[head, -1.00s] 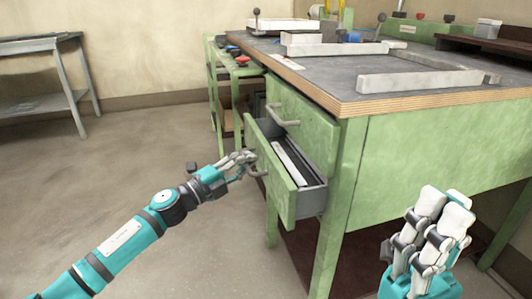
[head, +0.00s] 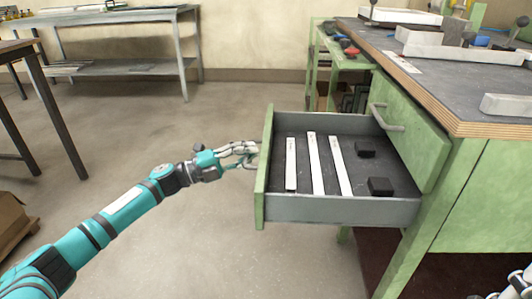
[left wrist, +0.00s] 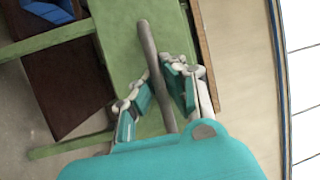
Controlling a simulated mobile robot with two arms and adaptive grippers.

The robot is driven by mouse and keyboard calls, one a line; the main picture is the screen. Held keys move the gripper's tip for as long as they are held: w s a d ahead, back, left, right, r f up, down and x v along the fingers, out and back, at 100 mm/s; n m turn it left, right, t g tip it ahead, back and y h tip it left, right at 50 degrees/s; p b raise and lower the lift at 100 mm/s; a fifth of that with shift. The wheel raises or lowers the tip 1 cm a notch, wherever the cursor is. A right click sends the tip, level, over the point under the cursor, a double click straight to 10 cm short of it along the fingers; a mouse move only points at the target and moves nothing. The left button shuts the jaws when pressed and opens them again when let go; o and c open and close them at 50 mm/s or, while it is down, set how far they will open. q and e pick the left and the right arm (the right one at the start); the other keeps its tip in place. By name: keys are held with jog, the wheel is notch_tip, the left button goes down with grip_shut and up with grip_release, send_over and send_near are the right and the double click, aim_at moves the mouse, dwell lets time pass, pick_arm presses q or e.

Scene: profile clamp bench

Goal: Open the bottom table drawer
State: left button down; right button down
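The bottom drawer (head: 330,210) of the green table is pulled far out, and its inside shows from above. Its grey tray holds several flat white strips (head: 315,163) and two dark blocks (head: 380,187). My left gripper (head: 253,156) is at the outer face of the drawer front (head: 265,170). The head view hides the handle behind the fingers and drawer front. My right gripper (head: 520,285) shows only partly at the lower right edge.
The upper drawer (head: 410,135) is shut, with a metal handle (head: 387,118). The tabletop (head: 440,75) holds pale metal profiles. A grey shelf table (head: 130,40) stands at the back left, and a dark table (head: 55,100) at the left. The floor between is clear.

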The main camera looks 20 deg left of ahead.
pick_arm(q)
jog(key=shift+s+a+f, duration=0.25)
jog(key=shift+a, duration=0.25)
jog(key=c, duration=1.4)
grip_release()
jog(key=shift+r, duration=0.15)
jog(key=shift+a, duration=0.1)
jog(key=v, duration=1.2)
